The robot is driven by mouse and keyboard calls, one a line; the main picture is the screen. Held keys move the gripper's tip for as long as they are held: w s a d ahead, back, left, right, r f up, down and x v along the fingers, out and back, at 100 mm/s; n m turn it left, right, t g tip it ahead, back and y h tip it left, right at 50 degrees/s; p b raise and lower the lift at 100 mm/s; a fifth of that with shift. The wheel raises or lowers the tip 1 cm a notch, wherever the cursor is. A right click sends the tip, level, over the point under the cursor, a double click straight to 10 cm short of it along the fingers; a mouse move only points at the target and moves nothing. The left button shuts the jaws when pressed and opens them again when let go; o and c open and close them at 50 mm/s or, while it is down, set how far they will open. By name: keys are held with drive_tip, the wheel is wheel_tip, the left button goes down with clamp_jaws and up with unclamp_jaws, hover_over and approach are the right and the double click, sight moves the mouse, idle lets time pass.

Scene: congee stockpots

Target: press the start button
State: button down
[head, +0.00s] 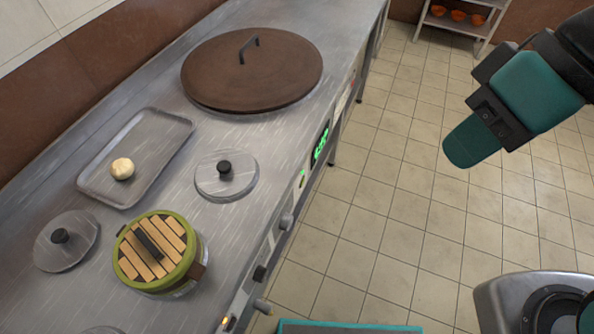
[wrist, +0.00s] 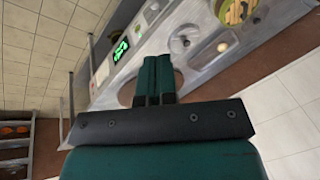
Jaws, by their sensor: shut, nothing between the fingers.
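The front panel of the steel counter carries a lit green display (head: 321,143). A small green spot (head: 301,178) beside it on the panel looks like a button, but its label is too small to read. The display also shows in the wrist view (wrist: 120,50). My gripper (head: 464,145) is in the air over the floor, to the right of the panel and well apart from it. In the wrist view its two teal fingers (wrist: 158,80) are together with nothing between them.
On the counter are a large brown lid (head: 252,70), a tray (head: 160,135) with a bun (head: 122,168), a steel lid (head: 226,178) and a bamboo steamer (head: 155,250). Knobs (head: 286,221) stick out of the front. A shelf (head: 455,22) stands far back. The tiled floor (head: 390,190) is clear.

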sight(302, 182)
drive_tip(key=shift+w+a, duration=0.3)
drive_tip(key=shift+a, duration=0.05)
drive_tip(key=w+a+f+m+t+y+b, duration=0.1)
drive_tip(key=w+f+m+b, duration=0.2)
drive_tip(key=f, duration=0.9)
drive_tip(key=w+a+f+m+t+y+b, duration=0.1)
drive_tip(key=w+f+m+b, duration=0.3)
drive_tip(key=w+f+b, duration=0.5)
drive_tip(key=w+a+f+m+t+y+b, duration=0.1)
drive_tip(key=w+f+m+y+b, duration=0.1)
drive_tip(key=w+f+b, duration=0.4)
wheel_tip(302, 182, down, 11)
drive_tip(key=m+b, duration=0.1)
drive_tip(key=b, duration=0.4)
drive_tip(key=shift+f+m+y, duration=0.15)
drive_tip(key=shift+m+y, duration=0.15)
drive_tip(key=shift+m, duration=0.1)
drive_tip(key=shift+w, duration=0.1)
drive_tip(key=a+r+b+x, duration=0.1)
drive_tip(key=x, duration=0.5)
drive_tip(key=r+b+x, duration=0.1)
drive_tip(key=b+x, duration=0.1)
drive_tip(key=x, duration=0.4)
drive_tip(key=shift+w+a+f, duration=0.25)
drive_tip(key=shift+w+a, duration=0.2)
drive_tip(key=shift+a, duration=0.25)
